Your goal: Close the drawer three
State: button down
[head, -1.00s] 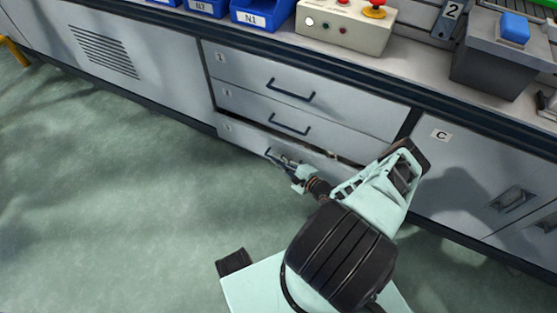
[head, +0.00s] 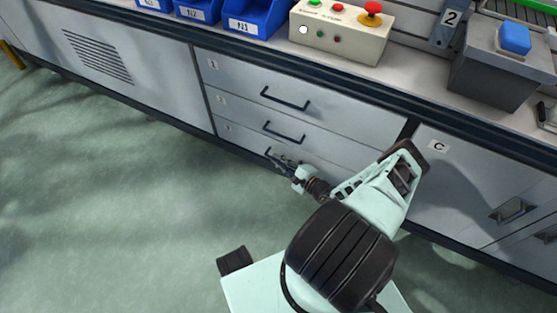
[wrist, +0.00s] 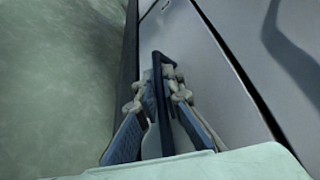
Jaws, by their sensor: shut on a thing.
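Drawer three (head: 240,138) is the lowest of three grey drawers in the bench front in the head view. Its face looks flush with the drawers above, with no open gap showing. My gripper (head: 280,165) is at its dark bar handle and hides part of it. In the wrist view my gripper (wrist: 163,95) has its two fingers on either side of the handle (wrist: 157,65), shut on it. The drawer face (wrist: 207,75) lies close beyond the fingers.
Drawer one (head: 243,75) and drawer two (head: 240,107) above are shut. The cabinet marked C (head: 455,185) stands to the right. Blue bins (head: 250,18) and a control box (head: 340,30) with buttons sit on the bench top. The green floor (head: 110,200) to the left is clear.

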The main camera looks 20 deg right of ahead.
jog(key=shift+w+d, duration=0.2)
jog(key=shift+d, duration=0.15)
jog(key=c, duration=2.1)
grip_release()
jog(key=v, duration=0.7)
jog(key=shift+s+r, duration=0.1)
jog(key=shift+s, duration=0.15)
